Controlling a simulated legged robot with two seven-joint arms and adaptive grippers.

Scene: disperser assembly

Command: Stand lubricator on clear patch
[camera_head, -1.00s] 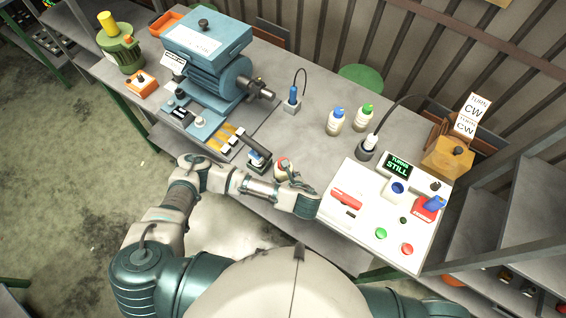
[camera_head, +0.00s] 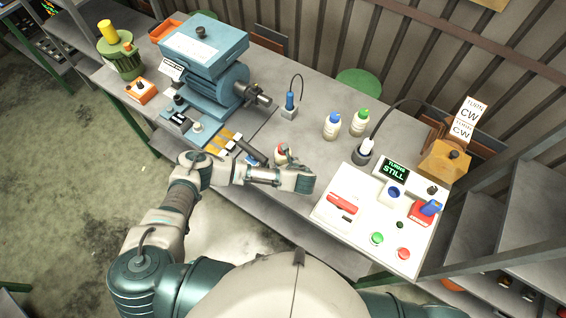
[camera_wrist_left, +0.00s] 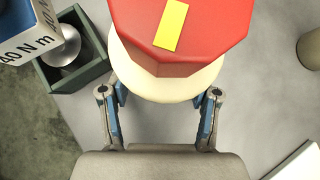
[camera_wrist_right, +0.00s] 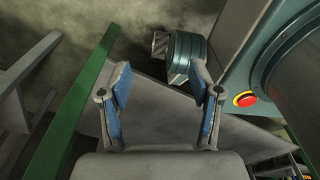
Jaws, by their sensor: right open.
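A cream container with a red faceted cap, which I take as the lubricator (camera_head: 281,152), stands by the bench's front edge, just behind my left gripper (camera_head: 303,180). In the left wrist view its red cap (camera_wrist_left: 185,40) with a yellow mark fills the top middle. The left fingers (camera_wrist_left: 160,95) are spread, one towards each side of its cream body. The body hides their tips, so I cannot tell whether they touch it. My right gripper (camera_wrist_right: 160,65) is open and empty, low beside a green rail; it is out of the head view.
Blue-capped (camera_head: 332,125) and green-capped (camera_head: 359,122) bottles stand behind. A box marked 40 N m (camera_wrist_left: 30,30) and a dark holder (camera_wrist_left: 75,70) sit left of the lubricator. A white control panel (camera_head: 345,225) lies right. Bare bench top (camera_head: 315,150) shows between.

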